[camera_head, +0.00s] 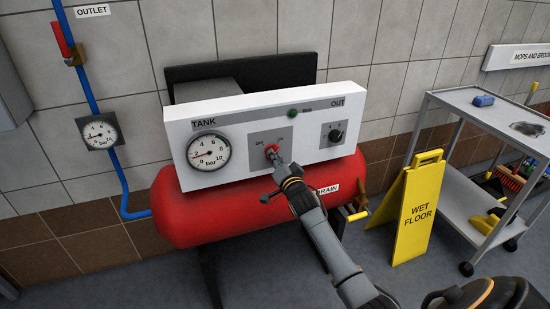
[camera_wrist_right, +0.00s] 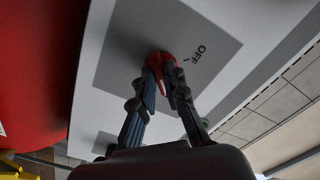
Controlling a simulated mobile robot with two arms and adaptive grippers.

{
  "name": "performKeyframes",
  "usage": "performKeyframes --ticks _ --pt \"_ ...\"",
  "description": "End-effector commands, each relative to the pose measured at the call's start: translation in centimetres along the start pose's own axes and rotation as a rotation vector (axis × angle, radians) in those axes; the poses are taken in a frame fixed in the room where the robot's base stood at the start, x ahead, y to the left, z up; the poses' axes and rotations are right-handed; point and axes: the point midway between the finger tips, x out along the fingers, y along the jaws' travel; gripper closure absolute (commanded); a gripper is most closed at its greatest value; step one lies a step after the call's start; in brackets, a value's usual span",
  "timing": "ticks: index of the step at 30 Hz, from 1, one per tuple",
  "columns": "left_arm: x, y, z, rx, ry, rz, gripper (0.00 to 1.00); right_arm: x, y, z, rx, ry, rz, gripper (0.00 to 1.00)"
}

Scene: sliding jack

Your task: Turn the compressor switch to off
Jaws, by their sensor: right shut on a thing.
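The compressor has a red tank (camera_head: 200,213) and a white front panel (camera_head: 240,125). On the panel's grey plate (camera_wrist_right: 200,35) sits a red switch (camera_head: 271,149); it also shows in the right wrist view (camera_wrist_right: 160,62), beside the label OFF (camera_wrist_right: 199,53). My right gripper (camera_head: 276,158) reaches the panel from the lower right. In the right wrist view its two fingertips (camera_wrist_right: 162,75) close on the red switch from both sides. The fingers hide part of the switch, so its exact angle is hard to tell. My left gripper is not in view.
The panel also carries a tank gauge (camera_head: 208,152), a green lamp (camera_head: 293,113) and a black knob (camera_head: 336,135). An outlet pipe (camera_head: 88,75) runs down the wall at left. A yellow wet floor sign (camera_head: 418,210) and a grey cart (camera_head: 470,112) stand at right.

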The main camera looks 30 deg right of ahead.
Motion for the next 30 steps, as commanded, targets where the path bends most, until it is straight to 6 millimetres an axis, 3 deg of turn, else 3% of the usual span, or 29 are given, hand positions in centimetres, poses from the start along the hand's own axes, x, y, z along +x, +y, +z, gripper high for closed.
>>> performKeyframes --ticks 11,30 --pt "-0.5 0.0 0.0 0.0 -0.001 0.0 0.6 0.0 0.0 0.0 -0.117 -0.001 0.002 1.0" --pt "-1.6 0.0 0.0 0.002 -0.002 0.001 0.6 0.0 0.1 0.0 -0.698 -0.001 0.001 1.0"
